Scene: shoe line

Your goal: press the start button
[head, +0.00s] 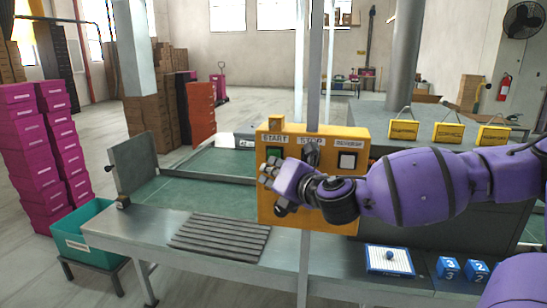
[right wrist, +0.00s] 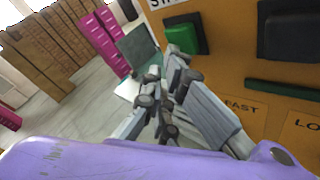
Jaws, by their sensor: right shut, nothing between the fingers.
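The yellow control panel (head: 335,200) stands upright behind the grey bench. Its green start button (head: 274,153) is below the START label at the upper left. The right wrist view also shows the green button (right wrist: 186,36), raised from the panel. My right gripper (head: 267,172) is just below the button in the head view, in front of the panel. Its fingers are shut and empty. In the right wrist view the fingertips (right wrist: 170,62) are close to the button's lower left; I cannot tell whether they touch it. My left gripper is out of view.
A grey button (head: 347,160) is at the panel's right, and a dark control sits under the STOP label (head: 311,140). A ridged mat (head: 218,238) lies on the bench. Blue blocks (head: 448,267) and a pegboard (head: 390,260) lie at the right. A teal bin (head: 75,242) stands left.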

